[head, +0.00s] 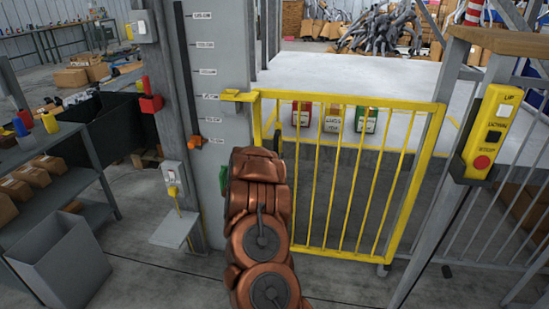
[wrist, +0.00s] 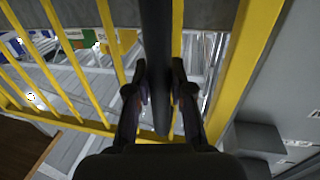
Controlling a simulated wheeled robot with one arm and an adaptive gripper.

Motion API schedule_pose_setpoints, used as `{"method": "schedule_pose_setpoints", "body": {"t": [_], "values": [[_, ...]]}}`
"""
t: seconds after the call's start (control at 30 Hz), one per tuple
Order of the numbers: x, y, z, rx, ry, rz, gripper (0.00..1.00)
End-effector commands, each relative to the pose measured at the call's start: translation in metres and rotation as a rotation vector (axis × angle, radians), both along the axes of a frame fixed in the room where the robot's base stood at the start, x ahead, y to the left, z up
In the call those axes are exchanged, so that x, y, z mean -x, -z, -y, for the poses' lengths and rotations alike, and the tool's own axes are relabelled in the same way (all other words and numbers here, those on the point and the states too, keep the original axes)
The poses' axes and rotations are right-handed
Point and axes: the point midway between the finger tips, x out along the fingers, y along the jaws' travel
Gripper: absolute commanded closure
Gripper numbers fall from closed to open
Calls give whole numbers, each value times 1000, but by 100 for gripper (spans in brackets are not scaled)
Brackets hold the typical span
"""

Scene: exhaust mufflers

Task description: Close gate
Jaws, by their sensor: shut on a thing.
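The yellow barred gate (head: 345,99) stands upright across the opening in front of a pale platform. Its left end is close to a yellow bracket (head: 238,96) on the grey post; I cannot tell whether they touch. In the wrist view, the yellow bars (wrist: 112,50) lie beyond my gripper. My gripper (wrist: 158,98) is shut on a dark upright handle (wrist: 157,45), with one finger on each side. In the head view, my brown arm covers the gripper and the gate's lower left; the dark handle (head: 277,141) shows only in part.
A yellow control box (head: 489,130) with a red button is on the right post. Several small boxes (head: 333,118) stand behind the bars. At left are a shelf (head: 45,150), a grey bin (head: 60,262) and a small grey plate (head: 174,229) by the post.

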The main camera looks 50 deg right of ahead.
Motion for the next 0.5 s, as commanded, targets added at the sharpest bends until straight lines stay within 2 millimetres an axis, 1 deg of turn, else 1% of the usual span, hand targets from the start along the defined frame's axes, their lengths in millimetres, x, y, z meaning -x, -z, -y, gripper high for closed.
{"method": "schedule_pose_setpoints", "body": {"t": [0.03,0.1,0.13,0.3,0.37,0.5], "values": [[-6,-5,-2,9,-12,2,100],[-6,-5,-2,10,-14,3,100],[-7,-5,-3,10,-15,3,77],[-7,-4,-3,8,-15,2,59],[-6,-4,-3,7,-14,2,53],[-5,-3,-3,5,-11,1,52]]}}
